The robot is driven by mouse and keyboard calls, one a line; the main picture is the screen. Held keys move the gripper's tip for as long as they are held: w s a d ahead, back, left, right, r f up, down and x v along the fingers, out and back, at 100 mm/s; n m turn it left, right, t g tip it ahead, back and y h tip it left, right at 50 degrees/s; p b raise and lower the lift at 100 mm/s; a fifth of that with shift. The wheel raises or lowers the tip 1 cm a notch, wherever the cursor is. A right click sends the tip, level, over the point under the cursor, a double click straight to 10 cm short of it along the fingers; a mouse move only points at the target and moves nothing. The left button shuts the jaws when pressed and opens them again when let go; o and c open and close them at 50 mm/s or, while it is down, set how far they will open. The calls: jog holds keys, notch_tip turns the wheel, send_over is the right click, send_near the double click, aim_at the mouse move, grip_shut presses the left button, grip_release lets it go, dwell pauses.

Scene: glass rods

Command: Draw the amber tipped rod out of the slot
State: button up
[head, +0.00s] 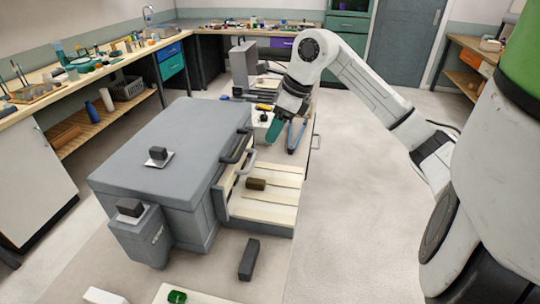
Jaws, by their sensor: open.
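My gripper (284,121) hangs at the end of my bent white arm, beyond the right side of a grey cabinet. It is open, and I see nothing held in it. Its fingertips are small and hard to separate from the coloured items behind. I cannot make out an amber tipped rod or its slot. Several thin upright rods (20,73) stand in a wooden rack (36,92) on the left bench, far from my gripper. Their tip colours are too small to tell.
The grey cabinet (165,130) has an open pale drawer (280,196) with a brown block (256,184) in it. A dark block (249,259) lies in front. A cluttered bench (98,65) runs along the left. The floor (355,190) right of the drawer is clear.

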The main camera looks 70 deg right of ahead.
jog(key=b, duration=0.9)
send_near(261, 181)
jog(key=r, duration=0.2)
jog(key=shift+s, duration=0.25)
jog(key=shift+f, duration=0.1)
jog(key=p+x, duration=0.1)
jog(key=x, duration=0.9)
jog(key=shift+w+f, duration=0.1)
jog(key=shift+f, duration=0.25)
grip_shut()
